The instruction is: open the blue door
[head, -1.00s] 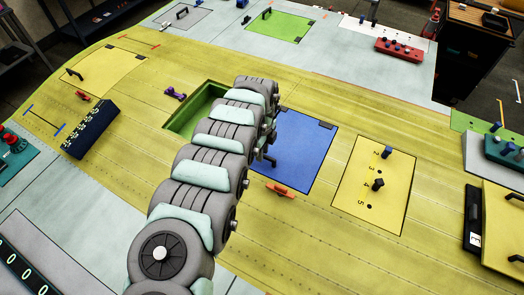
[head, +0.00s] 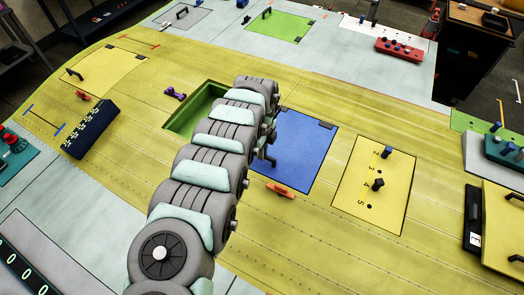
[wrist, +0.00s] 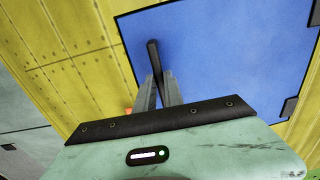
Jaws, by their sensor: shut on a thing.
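The blue door (head: 304,150) is a flat panel in the yellow wing skin, partly hidden behind my arm in the head view. It fills much of the wrist view (wrist: 225,55) and looks flush with the skin around it. Its black bar handle (wrist: 154,58) is near the panel's left side in the wrist view. My gripper (wrist: 158,88) has its grey fingers closed around the handle. In the head view the fingers are hidden behind my arm, and only part of the handle (head: 271,161) shows. Dark hinges (wrist: 290,107) sit on the door's right edge.
A red-orange latch (head: 281,190) lies on the skin just below the door. A green-lined open recess (head: 187,122) is left of my arm, with a purple handle piece (head: 175,94) beside it. A yellow numbered panel (head: 372,205) with pegs is to the right.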

